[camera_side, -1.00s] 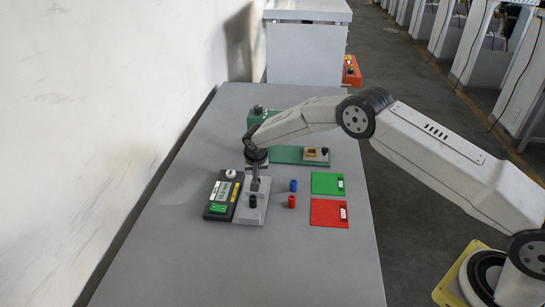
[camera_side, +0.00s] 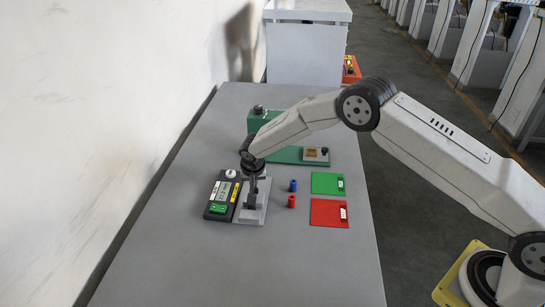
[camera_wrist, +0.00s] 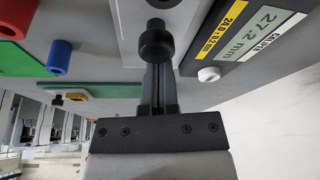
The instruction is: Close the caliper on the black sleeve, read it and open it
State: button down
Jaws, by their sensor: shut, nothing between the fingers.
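The grey caliper plate (camera_side: 260,211) lies beside a black readout box (camera_side: 211,199) with a green button. The box (camera_wrist: 250,40) also shows in the wrist view, where its display reads 27.2 mm. My gripper (camera_side: 251,206) is shut and empty, pointing down over the plate. In the side view it covers the spot where the black sleeve stood, so the sleeve is hidden there. In the wrist view, a round black part (camera_wrist: 157,40) stands just beyond my fingertips (camera_wrist: 158,72). I cannot tell whether it is the sleeve or a caliper knob, or whether my fingers touch it.
A blue sleeve (camera_side: 293,186) and a red sleeve (camera_side: 291,202) stand right of the plate. Beyond them lie a green mat (camera_side: 325,183) and a red mat (camera_side: 327,213). A green fixture (camera_side: 285,155) stands behind. The near table is clear.

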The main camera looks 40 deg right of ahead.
jog(key=shift+w, duration=0.15)
jog(key=shift+w+d, duration=0.5)
jog(key=shift+w, duration=0.3)
jog(key=shift+w+d, duration=0.5)
jog(key=shift+w, duration=0.25)
jog(key=v, duration=1)
jog(key=c, duration=0.8)
grip_release()
jog(key=shift+s+a, duration=0.1)
jog(key=o, duration=0.4)
jog(key=shift+s+f, duration=0.15)
jog(key=shift+o, duration=0.3)
jog(key=shift+s+a+f+n, duration=0.1)
jog(key=shift+s+f+n, duration=0.15)
jog(key=shift+n, duration=0.25)
jog(key=n+t+y, duration=0.1)
jog(key=n+y, duration=0.1)
jog(key=n, duration=0.3)
send_over(261, 202)
jog(key=shift+f, duration=1.25)
jog(key=shift+a, duration=0.1)
